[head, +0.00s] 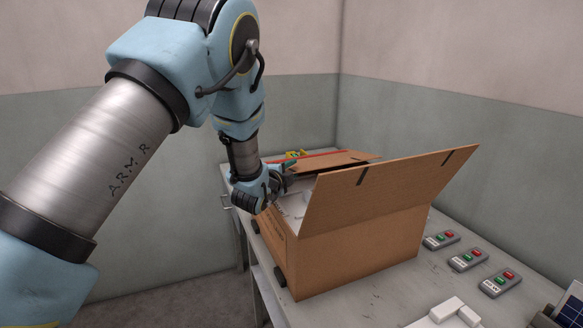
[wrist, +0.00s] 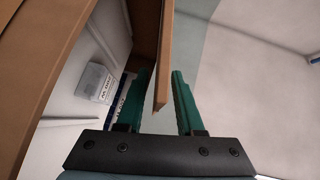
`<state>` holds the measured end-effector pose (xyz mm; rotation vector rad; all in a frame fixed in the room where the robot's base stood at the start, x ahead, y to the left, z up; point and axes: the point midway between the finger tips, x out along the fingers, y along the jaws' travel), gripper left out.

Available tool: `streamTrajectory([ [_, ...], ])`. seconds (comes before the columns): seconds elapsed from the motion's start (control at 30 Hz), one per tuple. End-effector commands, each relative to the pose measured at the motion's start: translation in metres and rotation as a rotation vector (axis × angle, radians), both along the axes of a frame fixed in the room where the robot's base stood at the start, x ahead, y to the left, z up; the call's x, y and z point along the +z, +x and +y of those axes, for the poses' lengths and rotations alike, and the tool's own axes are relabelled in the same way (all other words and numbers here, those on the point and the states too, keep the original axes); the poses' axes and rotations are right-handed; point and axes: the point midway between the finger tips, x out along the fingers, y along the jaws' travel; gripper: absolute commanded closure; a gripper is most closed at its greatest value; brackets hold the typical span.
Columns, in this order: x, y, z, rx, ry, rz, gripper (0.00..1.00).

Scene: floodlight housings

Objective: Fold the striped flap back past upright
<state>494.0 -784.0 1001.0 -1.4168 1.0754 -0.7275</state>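An open brown cardboard box (head: 350,250) stands on the grey workbench. Its near flap (head: 390,187), with two short black stripes at its upper edge, leans outward and up. A far flap (head: 338,161) lies lower, with a thin red line by its far edge; I cannot tell whether that line is on it. My gripper (head: 287,171) is at the left end of the box opening, near the far flap. In the wrist view my gripper (wrist: 161,100) has two green fingers apart, with a brown cardboard panel (wrist: 163,60) reaching between them. Contact is unclear.
The box holds white contents and a grey labelled piece (wrist: 96,83). Several grey button boxes (head: 468,259) stand right of the box. White blocks (head: 447,313) lie at the front of the bench. A yellow-green item (head: 295,154) is behind the box. Walls close off the back.

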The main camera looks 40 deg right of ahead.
Motion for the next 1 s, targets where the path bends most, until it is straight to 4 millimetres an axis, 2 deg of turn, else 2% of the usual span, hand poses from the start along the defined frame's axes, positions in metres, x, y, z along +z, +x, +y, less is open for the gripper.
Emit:
streamTrajectory([
  [0.27,-0.0008,0.0006,-0.0014,0.0,0.001,0.0,0.64],
  [0.6,-0.0007,0.0005,-0.0012,0.0,0.001,0.0,1.0],
  [1.0,-0.0007,0.0005,-0.0011,0.0,0.001,0.0,1.0],
])
